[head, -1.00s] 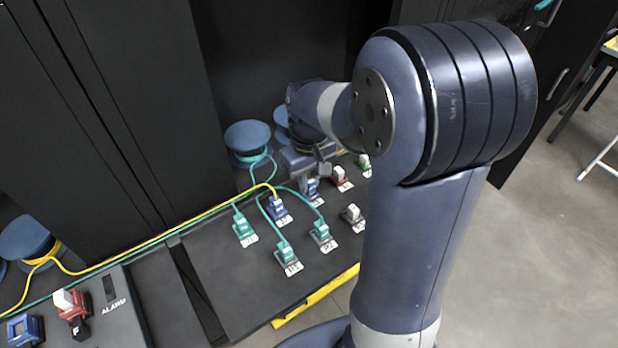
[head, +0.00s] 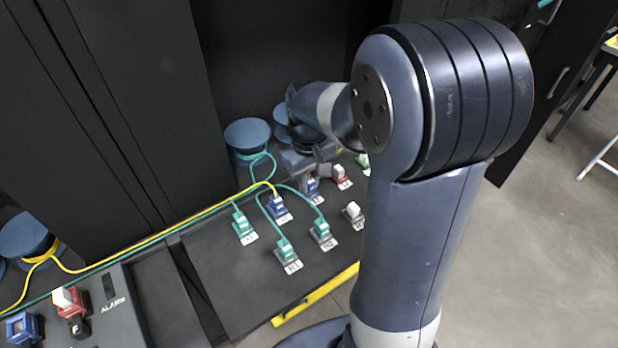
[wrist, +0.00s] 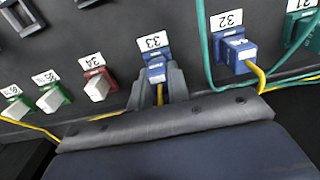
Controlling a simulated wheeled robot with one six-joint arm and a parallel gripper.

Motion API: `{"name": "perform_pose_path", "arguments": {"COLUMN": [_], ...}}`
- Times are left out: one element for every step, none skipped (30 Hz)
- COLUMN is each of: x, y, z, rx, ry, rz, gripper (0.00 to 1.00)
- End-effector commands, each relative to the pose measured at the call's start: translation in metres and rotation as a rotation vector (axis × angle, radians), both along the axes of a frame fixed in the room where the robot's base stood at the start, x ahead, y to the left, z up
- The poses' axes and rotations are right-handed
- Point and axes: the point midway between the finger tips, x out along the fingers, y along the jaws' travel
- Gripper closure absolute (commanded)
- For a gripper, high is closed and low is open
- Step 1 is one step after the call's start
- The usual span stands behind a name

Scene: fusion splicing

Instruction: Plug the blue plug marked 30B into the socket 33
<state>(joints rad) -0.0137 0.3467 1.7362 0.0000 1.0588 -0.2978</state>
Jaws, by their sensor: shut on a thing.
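My gripper (wrist: 163,85) is shut on a blue plug (wrist: 156,73) with a yellow cable running back from it. The plug lines up with blue socket 33 (wrist: 153,56) and meets it; I cannot tell how deep it sits. The mark 30B is not readable. The label 33 stands just above the socket in the wrist view. In the head view my gripper (head: 312,172) is over the back of the panel, with socket 33 (head: 312,188) showing blue below it and the plug mostly hidden.
Blue socket 32 (wrist: 235,50) beside it holds a blue plug with a yellow cable, and teal cables pass close by. Red connector 34 (wrist: 95,80) and green connectors stand on the other side. Teal plugs (head: 322,230) stand nearer the front of the panel (head: 235,295).

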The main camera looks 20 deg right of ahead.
Motion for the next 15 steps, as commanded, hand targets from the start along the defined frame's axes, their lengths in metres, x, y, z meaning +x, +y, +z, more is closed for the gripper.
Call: {"name": "perform_pose_path", "arguments": {"x": [-0.0001, -0.0001, -0.0001, -0.0001, -0.0001, -0.0001, -0.0001, 0.0000, -0.0001, 0.0000, 0.0000, 0.0000, 0.0000, 0.0000, 0.0000], "y": [0.0000, 0.0000, 0.0000, 0.0000, 0.0000, 0.0000, 0.0000, 0.0000, 0.0000, 0.0000, 0.0000, 0.0000, 0.0000, 0.0000, 0.0000], "z": [-0.0019, -0.0025, -0.0033, -0.0039, -0.0038, -0.0031, -0.0031, -0.0031, -0.0031, -0.0030, -0.0030, -0.0030, -0.0030, -0.0030, -0.0030], "rx": [0.000, 0.000, 0.000, 0.000, 0.000, 0.000, 0.000, 0.000, 0.000, 0.000, 0.000, 0.000, 0.000, 0.000, 0.000], "ry": [0.000, 0.000, 0.000, 0.000, 0.000, 0.000, 0.000, 0.000, 0.000, 0.000, 0.000, 0.000, 0.000, 0.000, 0.000], "rz": [0.000, 0.000, 0.000, 0.000, 0.000, 0.000, 0.000, 0.000, 0.000, 0.000, 0.000, 0.000, 0.000, 0.000, 0.000], "gripper": [1.00, 1.00, 1.00, 1.00, 1.00, 1.00, 1.00, 0.82, 0.79, 0.76, 0.74, 0.71, 0.68, 0.66, 0.62]}}
